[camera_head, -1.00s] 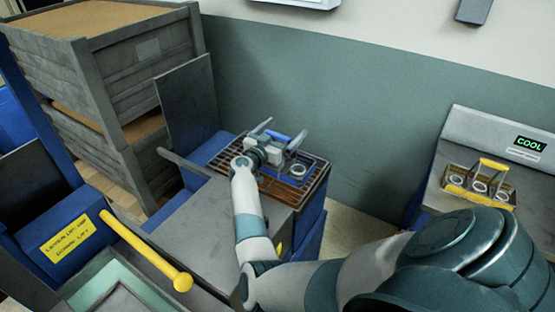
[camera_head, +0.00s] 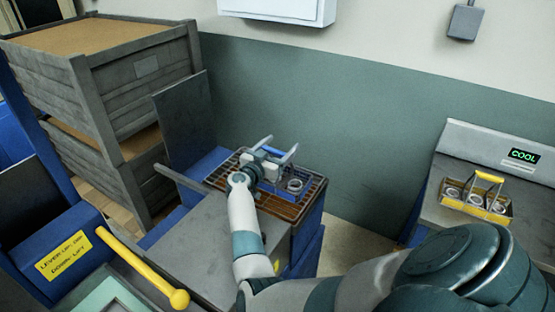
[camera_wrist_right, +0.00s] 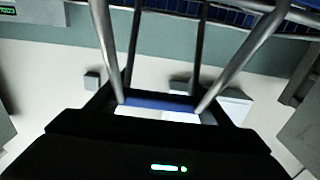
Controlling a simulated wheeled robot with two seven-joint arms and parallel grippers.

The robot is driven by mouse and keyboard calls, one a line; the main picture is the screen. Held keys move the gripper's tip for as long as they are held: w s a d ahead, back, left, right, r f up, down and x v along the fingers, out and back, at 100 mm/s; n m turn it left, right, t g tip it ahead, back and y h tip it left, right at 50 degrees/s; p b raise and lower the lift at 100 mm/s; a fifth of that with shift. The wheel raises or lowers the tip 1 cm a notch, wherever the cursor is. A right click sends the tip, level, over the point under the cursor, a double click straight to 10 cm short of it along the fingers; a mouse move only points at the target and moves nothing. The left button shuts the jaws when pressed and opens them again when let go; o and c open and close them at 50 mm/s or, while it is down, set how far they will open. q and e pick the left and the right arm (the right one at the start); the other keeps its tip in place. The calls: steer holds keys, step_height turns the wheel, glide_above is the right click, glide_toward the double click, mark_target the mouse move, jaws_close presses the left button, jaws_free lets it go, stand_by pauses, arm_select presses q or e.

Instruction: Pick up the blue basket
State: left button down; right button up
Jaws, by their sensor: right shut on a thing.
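The blue basket (camera_head: 283,185) stands on the brown slatted rack at the middle of the head view, with a grey ring (camera_head: 295,185) showing in it. My right gripper (camera_head: 272,156) is at the top of the basket and is shut on its handle. My gripper and arm hide part of the basket in the head view. I cannot tell any gap between basket and rack. My left gripper is out of view.
The rack (camera_head: 312,200) sits on a blue stand beside a grey worktop (camera_head: 200,255). A yellow basket (camera_head: 476,200) with rings stands on the right table below a COOL display (camera_head: 524,155). Grey crates (camera_head: 130,75) and a yellow lever (camera_head: 140,265) are at left.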

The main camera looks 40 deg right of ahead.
steer(key=shift+r, duration=0.25)
steer(key=s+d+r+p, duration=0.1)
steer(key=s+d+r, duration=0.5)
steer(key=d+r, duration=0.3)
steer(key=shift+s+d+r+p, duration=0.3)
steer(key=shift+s+r+p, duration=0.05)
steer(key=shift+r, duration=0.55)
steer(key=shift+f, duration=0.1)
stand_by(0.5)
